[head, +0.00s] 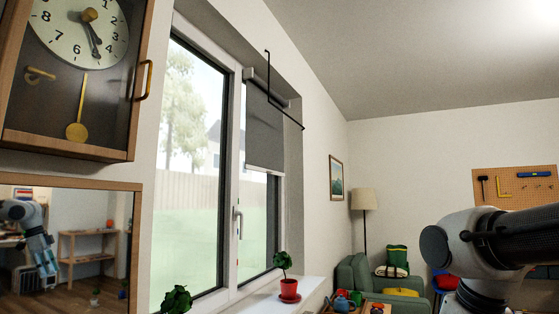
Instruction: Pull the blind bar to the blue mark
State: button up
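A grey roller blind (265,130) hangs over the right-hand window pane, partly lowered. Its pale bottom bar (265,171) is about halfway down the pane, above the level of the window handle. I cannot make out a blue mark on the window or its frame. My arm shows at the right edge, well to the right of the blind.
A potted plant in a red pot (289,290) stands on the white sill (265,303) below the blind. A thin black rod (268,75) juts out by the blind's top. A wall clock (75,80) and mirror (90,240) are at left.

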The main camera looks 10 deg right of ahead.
aim_at(263, 155)
jog(key=i+l+z, duration=0.25)
jog(key=i+z, duration=0.25)
jog(key=i+l+z, duration=0.1)
jog(key=i, duration=1.4)
